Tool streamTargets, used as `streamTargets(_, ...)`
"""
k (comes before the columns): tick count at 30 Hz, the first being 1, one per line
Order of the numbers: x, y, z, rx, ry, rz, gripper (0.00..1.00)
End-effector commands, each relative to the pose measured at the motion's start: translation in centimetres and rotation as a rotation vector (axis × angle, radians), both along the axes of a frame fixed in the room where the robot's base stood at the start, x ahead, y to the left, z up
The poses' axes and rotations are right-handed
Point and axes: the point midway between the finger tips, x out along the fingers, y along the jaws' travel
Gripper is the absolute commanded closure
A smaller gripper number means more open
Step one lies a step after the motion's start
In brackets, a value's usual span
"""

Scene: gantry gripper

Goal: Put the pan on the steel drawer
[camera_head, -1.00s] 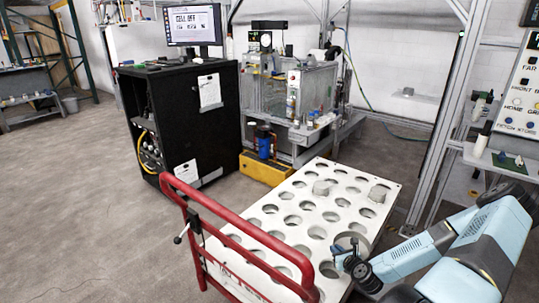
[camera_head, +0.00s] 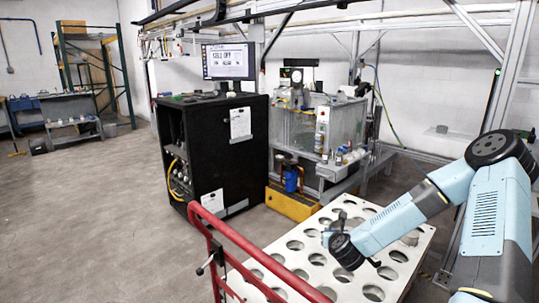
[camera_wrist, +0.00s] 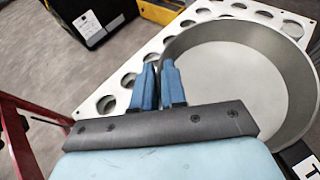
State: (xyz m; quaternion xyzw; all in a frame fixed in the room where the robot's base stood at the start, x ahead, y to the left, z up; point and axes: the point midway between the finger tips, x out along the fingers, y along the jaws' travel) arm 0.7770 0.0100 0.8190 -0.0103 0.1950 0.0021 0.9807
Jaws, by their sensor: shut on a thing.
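The pan (camera_wrist: 235,75) is a wide, round, grey vessel with a raised rim. It fills the right side of the wrist view. My gripper (camera_wrist: 158,68) has two blue fingers close together at the pan's left rim, shut on it. The pan's bottom is in view and looks empty. The pan is over the white cart top with round holes (camera_wrist: 125,58). I cannot tell how high it is held. In the head view my arm hides most of the pan and the gripper. I cannot pick out the steel drawer for certain.
The cart (camera_head: 300,255) has a red rail (camera_head: 262,250) on its left. The floor at left is open.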

Motion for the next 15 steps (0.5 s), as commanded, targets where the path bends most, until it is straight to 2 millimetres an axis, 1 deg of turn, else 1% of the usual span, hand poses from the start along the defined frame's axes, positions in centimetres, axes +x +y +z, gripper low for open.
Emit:
streamTargets(2, -0.4, 0.3, -0.3, 0.0, 0.003, 0.0, 1.0)
streamTargets(5, -1.4, 0.3, -1.7, 0.0, 0.005, -0.001, 1.0)
streamTargets(10, -3.7, 0.2, -4.8, -0.001, 0.005, -0.002, 1.0)
streamTargets(15, -5.4, 0.3, -6.5, 0.001, 0.002, 0.0, 1.0)
